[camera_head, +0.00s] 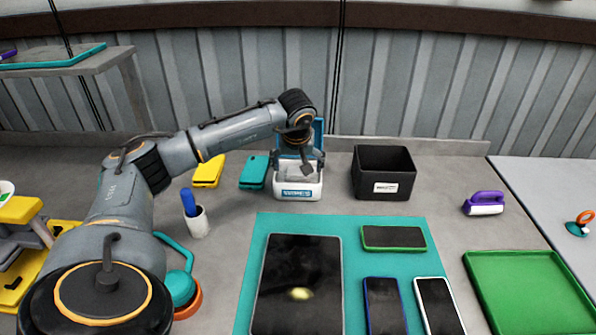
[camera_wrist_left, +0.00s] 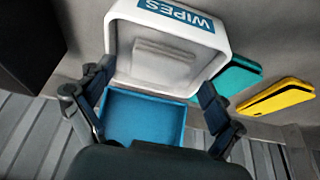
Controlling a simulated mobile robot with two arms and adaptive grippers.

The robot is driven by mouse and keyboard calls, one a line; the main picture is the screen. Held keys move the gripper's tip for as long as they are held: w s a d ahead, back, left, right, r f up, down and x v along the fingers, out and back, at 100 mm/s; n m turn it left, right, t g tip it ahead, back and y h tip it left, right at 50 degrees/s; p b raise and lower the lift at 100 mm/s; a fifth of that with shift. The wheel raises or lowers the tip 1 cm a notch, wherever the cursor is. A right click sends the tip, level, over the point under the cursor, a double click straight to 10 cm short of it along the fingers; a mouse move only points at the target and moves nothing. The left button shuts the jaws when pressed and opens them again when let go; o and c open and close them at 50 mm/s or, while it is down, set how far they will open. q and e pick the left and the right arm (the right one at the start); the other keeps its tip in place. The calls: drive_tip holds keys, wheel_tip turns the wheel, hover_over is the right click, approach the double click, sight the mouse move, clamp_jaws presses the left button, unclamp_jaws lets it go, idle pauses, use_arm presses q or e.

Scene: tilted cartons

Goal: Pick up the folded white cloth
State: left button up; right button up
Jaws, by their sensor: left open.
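The folded white cloth (camera_wrist_left: 165,54) appears as a pale, low folded shape inside the white wipes box (camera_wrist_left: 226,40) in the left wrist view. The box (camera_head: 298,193) stands on the table below my left gripper in the head view, its blue lid (camera_head: 318,136) raised at the back. The lid's blue inside (camera_wrist_left: 145,115) shows between my fingers in the wrist view. My left gripper (camera_wrist_left: 155,85) is open, one finger at each side of the box, with nothing between them. In the head view the gripper and arm hide much of the box's inside. My right gripper is not in view.
A black bin (camera_head: 383,186) stands just right of the box. Teal (camera_head: 254,172) and yellow (camera_head: 208,171) cases lie left of it. A pen cup (camera_head: 198,224) stands farther left. A teal mat (camera_head: 262,226) with a tablet and phones lies in front; a green tray (camera_head: 525,290) is at right.

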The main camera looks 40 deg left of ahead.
use_arm(q)
drive_tip(key=shift+w+f, duration=0.15)
drive_tip(key=shift+f, duration=0.2)
drive_tip(key=c, duration=1.1)
drive_tip(key=shift+r, duration=0.1)
drive_tip(key=shift+c, duration=0.2)
drive_tip(key=shift+r, duration=0.2)
wheel_tip(320, 180, up, 2)
drive_tip(key=shift+r+b, duration=0.15)
drive_tip(key=shift+b, duration=0.4)
drive_tip(key=s+d+r+b, duration=0.1)
drive_tip(key=s+d+r, duration=0.5)
drive_tip(key=d+r, duration=0.4)
drive_tip(key=shift+s+d, duration=0.35)
drive_tip(key=shift+d, duration=0.8)
drive_tip(key=shift+r, duration=0.1)
